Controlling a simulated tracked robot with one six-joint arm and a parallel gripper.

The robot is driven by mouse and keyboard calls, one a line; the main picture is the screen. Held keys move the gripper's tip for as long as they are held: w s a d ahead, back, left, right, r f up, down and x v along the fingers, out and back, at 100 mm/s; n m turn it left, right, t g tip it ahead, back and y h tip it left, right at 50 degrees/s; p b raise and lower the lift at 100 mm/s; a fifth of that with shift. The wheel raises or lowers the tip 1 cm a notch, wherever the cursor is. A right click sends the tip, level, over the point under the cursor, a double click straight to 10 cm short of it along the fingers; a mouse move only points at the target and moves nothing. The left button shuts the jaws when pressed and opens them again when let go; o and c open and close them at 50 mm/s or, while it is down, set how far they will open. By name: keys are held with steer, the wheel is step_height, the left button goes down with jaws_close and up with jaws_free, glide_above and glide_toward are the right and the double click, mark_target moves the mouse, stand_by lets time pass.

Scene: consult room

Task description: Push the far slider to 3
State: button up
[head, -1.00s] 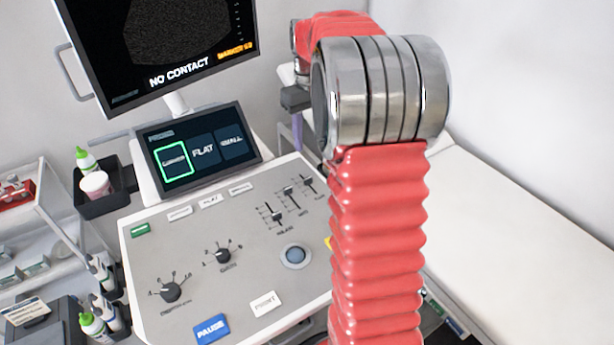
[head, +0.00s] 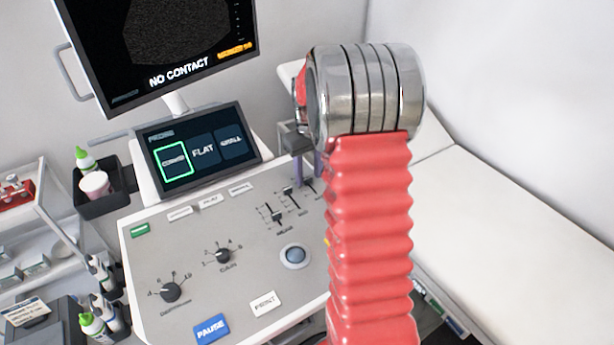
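The far slider (head: 310,188) is the rearmost of three on the grey console panel (head: 190,245), at its upper right. My gripper (head: 306,182) hangs over that corner, its purple-grey fingers pointing down at the far slider. The fingertips overlap the slider's knob in the picture, so I cannot tell whether they touch it. My arm hides part of the gripper, and the gap between the fingers is unclear. The middle slider (head: 289,191) and near slider (head: 277,216) show to the left. The scale numbers are too small to read.
A trackball (head: 295,256), gain knob (head: 223,255) and depth knob (head: 171,292) sit on the panel. A small touch screen (head: 203,147) and a monitor (head: 160,45) reading NO CONTACT stand behind. A white couch (head: 500,215) lies to the right.

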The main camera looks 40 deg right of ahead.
steer(key=shift+f, duration=0.6)
steer(key=shift+c, duration=0.5)
jaws_close()
